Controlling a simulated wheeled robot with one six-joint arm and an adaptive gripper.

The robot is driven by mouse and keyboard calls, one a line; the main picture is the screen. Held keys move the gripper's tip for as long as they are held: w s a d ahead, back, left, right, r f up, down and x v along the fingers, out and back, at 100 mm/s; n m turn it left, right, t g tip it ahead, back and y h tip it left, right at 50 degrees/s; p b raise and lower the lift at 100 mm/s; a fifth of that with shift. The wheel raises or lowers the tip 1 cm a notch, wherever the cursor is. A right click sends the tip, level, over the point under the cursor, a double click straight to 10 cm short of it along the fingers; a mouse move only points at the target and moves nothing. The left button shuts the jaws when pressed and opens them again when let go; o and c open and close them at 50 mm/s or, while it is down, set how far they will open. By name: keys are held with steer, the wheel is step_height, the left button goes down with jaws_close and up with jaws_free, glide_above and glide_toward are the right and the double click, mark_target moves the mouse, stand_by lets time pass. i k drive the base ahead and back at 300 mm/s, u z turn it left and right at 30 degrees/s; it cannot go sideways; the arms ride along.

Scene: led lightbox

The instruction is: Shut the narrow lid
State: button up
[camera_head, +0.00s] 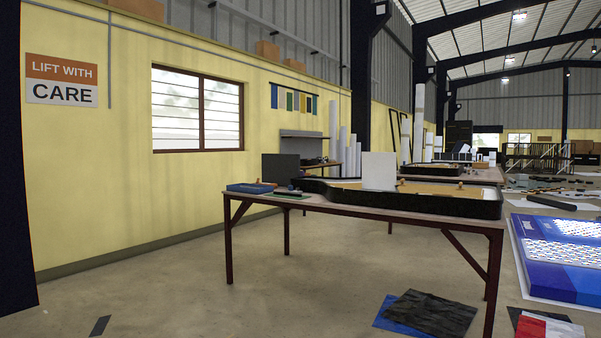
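A long black-rimmed frame (425,205) with a tan inside lies on a table with dark red legs. A white panel (379,170) stands upright at its near side, and a dark grey panel (283,166) stands upright farther left. Either could be a raised lid. I cannot tell which is the narrow lid, nor see any hinge. My gripper is not in view.
The table (318,204) has open legs. A blue box (250,188) lies on its left end. Dark and blue sheets (428,314) lie on the floor by its right legs. A large blue printed panel (560,255) lies at right. The floor at front left is mostly clear.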

mark_target(378, 169)
steer(key=u, duration=0.7)
steer(key=i, duration=9.3)
steer(key=z, duration=2.5)
steer(key=i, duration=1.3)
steer(key=u, duration=0.05)
